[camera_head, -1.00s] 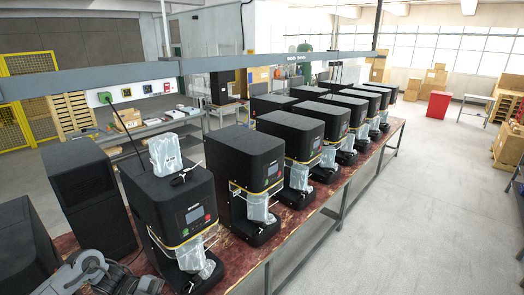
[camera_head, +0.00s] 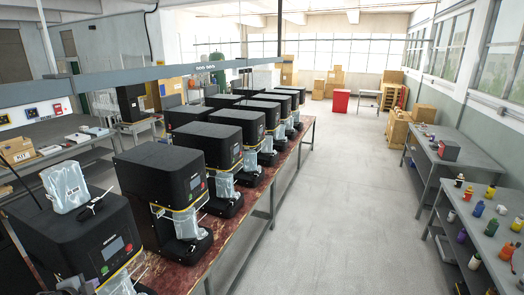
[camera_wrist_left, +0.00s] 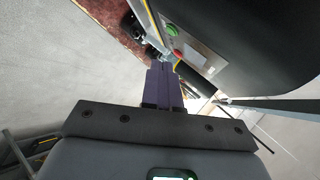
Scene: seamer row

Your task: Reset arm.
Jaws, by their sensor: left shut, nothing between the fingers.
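My left gripper (camera_wrist_left: 165,82) shows in the left wrist view with its two purple fingers together and nothing between them. Beyond and beside the fingertips is the front of a black seamer with a green button and a red button; its dark body (camera_wrist_left: 250,45) fills the upper right. I cannot tell whether the fingers touch it. In the head view the nearest seamer (camera_head: 75,235) stands at the lower left, with a plastic-wrapped bundle (camera_head: 65,186) on top. My right gripper is not in view.
Several more black seamers (camera_head: 168,187) stand in a row on a red-topped bench (camera_head: 195,262). A grey overhead beam (camera_head: 120,84) runs above them. Grey side tables (camera_head: 440,172) with several bottles stand at the right. The grey aisle floor (camera_head: 330,200) between is clear.

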